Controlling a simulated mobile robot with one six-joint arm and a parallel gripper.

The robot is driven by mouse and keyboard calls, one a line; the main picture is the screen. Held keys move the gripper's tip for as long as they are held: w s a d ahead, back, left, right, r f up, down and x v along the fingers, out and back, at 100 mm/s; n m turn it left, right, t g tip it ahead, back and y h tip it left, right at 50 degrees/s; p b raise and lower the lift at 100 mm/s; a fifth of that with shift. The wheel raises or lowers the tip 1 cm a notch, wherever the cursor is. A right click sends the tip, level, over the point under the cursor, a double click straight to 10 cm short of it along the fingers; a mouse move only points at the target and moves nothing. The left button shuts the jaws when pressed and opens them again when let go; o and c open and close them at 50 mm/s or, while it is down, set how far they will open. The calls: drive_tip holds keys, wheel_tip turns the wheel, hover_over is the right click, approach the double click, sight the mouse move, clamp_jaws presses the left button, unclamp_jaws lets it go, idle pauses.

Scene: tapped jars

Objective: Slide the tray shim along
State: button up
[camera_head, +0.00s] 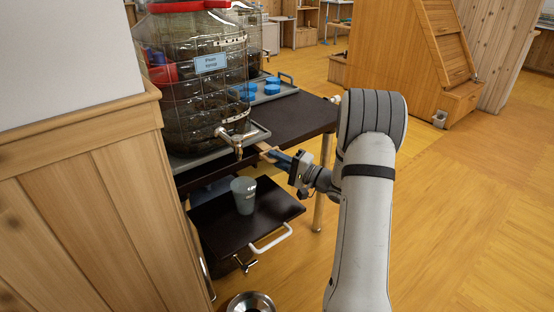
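A large glass jar (200,85) with a red lid, a blue label and a metal tap (236,140) stands on a grey tray (258,134) on the dark table. A small tan wooden piece (264,148), which looks like the tray shim, shows at the table's front edge, just right of the tap. My gripper (274,156) reaches in from the right, with its tips at or against this piece. The fingers are too small and partly hidden, so I cannot tell whether they are closed on it.
A grey cup (244,194) stands on a low dark shelf (275,207) with a white handle (271,239). A second tray with blue lids (272,85) lies behind. A wooden panel (95,200) blocks the left. A metal bowl (250,302) is on the floor. The right floor is clear.

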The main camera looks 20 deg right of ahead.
clamp_jaws()
drive_tip(key=shift+r, duration=0.1)
drive_tip(key=s+d+b, duration=0.2)
drive_tip(key=s, duration=0.4)
drive_tip(key=shift+o, duration=1.5)
unclamp_jaws()
drive_tip(key=shift+s, duration=0.15)
drive_tip(key=shift+o, duration=1.2)
